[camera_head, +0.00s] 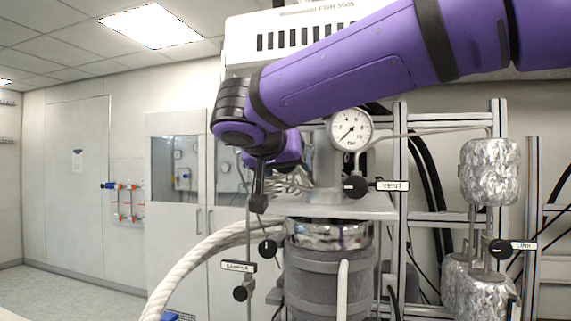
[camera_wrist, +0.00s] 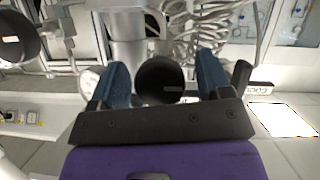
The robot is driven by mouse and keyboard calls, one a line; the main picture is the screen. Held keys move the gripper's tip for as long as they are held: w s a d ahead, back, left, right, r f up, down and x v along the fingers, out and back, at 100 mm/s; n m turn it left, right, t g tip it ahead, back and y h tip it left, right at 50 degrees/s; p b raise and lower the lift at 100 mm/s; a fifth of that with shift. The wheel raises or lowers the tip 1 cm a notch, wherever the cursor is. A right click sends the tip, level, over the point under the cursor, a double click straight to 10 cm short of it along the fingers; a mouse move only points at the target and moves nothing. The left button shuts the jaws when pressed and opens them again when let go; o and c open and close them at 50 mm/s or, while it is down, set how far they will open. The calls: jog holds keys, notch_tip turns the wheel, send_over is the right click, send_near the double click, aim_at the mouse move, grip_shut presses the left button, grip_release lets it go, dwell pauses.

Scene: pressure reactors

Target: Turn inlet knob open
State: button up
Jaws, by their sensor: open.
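My gripper (camera_wrist: 163,72) is open, with its two blue fingers on either side of a round black knob (camera_wrist: 160,82). The knob sits between the fingers with small gaps on both sides. Its marking is too small to read, so I cannot tell if it is the inlet knob. In the head view my gripper (camera_head: 259,200) is beside the reactor head, left of the gauge. No label reading inlet is legible in either view.
The reactor vessel (camera_head: 327,270) stands below, with a pressure gauge (camera_head: 350,129) above. Other black knobs are the VENT knob (camera_head: 355,187), SAMPLE knob (camera_head: 240,293) and LINK knob (camera_head: 500,248). A thick white hose (camera_head: 190,262) curves at the left. Metal frame posts stand at the right.

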jog(key=c, duration=0.9)
jog(key=shift+c, duration=0.2)
jog(key=n+h, duration=0.2)
jog(key=n, duration=0.1)
jog(key=n+h, duration=0.2)
jog(key=n, duration=0.1)
jog(key=n+h, duration=0.1)
jog(key=n, duration=0.2)
jog(key=shift+n+h, duration=0.4)
jog(key=shift+n+t+h, duration=0.5)
jog(key=shift+n+t, duration=0.2)
jog(key=shift+n, duration=1.4)
